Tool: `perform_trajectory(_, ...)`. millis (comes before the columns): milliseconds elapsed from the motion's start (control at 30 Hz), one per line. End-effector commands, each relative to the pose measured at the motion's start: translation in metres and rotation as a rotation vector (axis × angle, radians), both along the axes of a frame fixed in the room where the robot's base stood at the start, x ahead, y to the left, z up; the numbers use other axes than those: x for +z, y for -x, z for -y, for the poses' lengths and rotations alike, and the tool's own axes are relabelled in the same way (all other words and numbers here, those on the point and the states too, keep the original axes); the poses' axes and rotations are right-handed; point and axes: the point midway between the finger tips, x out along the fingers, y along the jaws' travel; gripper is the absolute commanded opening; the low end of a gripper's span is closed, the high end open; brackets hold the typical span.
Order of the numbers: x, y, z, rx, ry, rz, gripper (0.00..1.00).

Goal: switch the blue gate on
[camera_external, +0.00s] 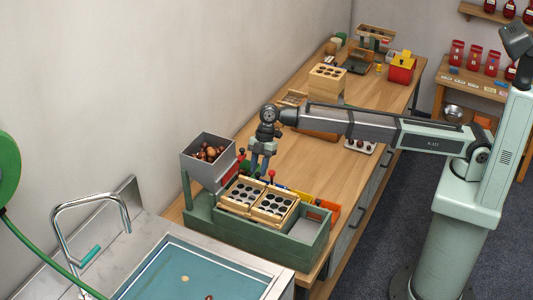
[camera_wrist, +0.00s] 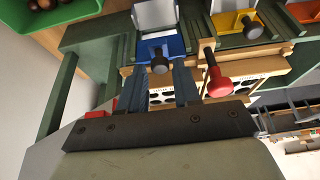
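The blue gate (camera_wrist: 172,47) is near the top middle of the wrist view, with a round black knob (camera_wrist: 160,64) at its front. My gripper (camera_wrist: 160,77) has its two dark blue-grey fingers apart, one on each side below this knob. The knob appears between or just beyond the fingertips; contact is not clear. In the external view my gripper (camera_external: 262,162) points down over the back of the green sorting machine (camera_external: 222,232). The blue gate cannot be made out there.
A red-knobbed lever (camera_wrist: 219,84) stands just right of my fingers. Yellow (camera_wrist: 228,24) and orange (camera_wrist: 280,10) gates lie further right. A wooden tray with dark holes (camera_external: 245,209) sits on the machine. A grey hopper of chestnuts (camera_external: 196,168) stands to the left.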

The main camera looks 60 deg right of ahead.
Motion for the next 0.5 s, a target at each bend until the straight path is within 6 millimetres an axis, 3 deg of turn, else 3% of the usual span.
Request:
perform_trajectory(167,-0.0013,0.0001,0.0001,0.0,0.002,-0.001,0.48)
perform_trajectory(500,0.0032,0.0002,0.0022,0.001,0.002,-0.002,0.48)
